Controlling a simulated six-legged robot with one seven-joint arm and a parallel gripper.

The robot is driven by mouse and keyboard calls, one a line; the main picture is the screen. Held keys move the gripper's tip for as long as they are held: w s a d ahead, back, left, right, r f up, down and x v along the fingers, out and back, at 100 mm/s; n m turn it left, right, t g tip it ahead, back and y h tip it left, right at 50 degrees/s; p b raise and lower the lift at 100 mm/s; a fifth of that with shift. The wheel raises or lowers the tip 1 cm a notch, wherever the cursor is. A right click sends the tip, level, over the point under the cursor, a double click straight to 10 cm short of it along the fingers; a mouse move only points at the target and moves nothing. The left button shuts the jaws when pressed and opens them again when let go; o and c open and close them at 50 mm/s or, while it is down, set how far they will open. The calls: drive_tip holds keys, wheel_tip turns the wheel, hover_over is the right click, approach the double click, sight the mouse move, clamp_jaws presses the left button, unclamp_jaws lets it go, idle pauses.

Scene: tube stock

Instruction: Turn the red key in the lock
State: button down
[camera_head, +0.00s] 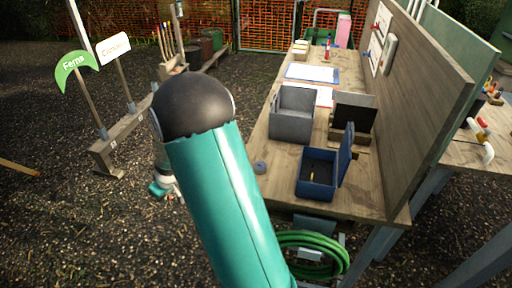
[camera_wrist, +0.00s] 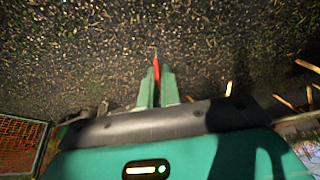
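In the wrist view, my gripper (camera_wrist: 157,84) has its two green fingers close together on a thin red item (camera_wrist: 157,70) with a pale, narrow tip. It looks like the red key, pointing away from the palm, with ground behind it. In the head view, my gripper (camera_head: 160,187) is mostly hidden behind my arm, low over the ground left of the workbench. An open blue metal box (camera_head: 318,185) with its lid raised stands on the bench's near end, with a small yellowish item inside. I cannot make out the lock in either view.
The wooden workbench (camera_head: 262,181) also holds a grey open box (camera_head: 291,112), a dark-fronted wooden holder (camera_head: 352,115), a clipboard (camera_head: 312,73) and a small grey ring. A tall wooden panel (camera_head: 425,100) closes its right side. A green hose (camera_head: 320,250) hangs below. Sign posts stand left.

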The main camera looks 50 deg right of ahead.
drive_tip(key=s+d+r+n, duration=0.1)
drive_tip(key=s+d+r, duration=0.55)
drive_tip(key=d, duration=0.45)
drive_tip(key=s+d+r+n, duration=0.1)
drive_tip(key=s+d+r, duration=0.5)
drive_tip(key=d, duration=0.5)
drive_tip(key=shift+n+y, duration=0.7)
drive_tip(key=shift+n, duration=0.1)
drive_tip(key=shift+s+d+f, duration=0.3)
drive_tip(key=shift+s+d, duration=0.55)
drive_tip(key=shift+s, duration=0.25)
drive_tip(key=shift+s+d+f, duration=0.35)
drive_tip(key=shift+s+d, duration=0.45)
drive_tip(key=shift+s, duration=0.3)
drive_tip(key=shift+s+d+f, duration=0.3)
drive_tip(key=shift+s+d, duration=0.55)
drive_tip(key=shift+s, duration=0.25)
drive_tip(key=shift+f, duration=0.85)
drive_tip(key=shift+f, duration=0.15)
drive_tip(key=shift+f, duration=0.45)
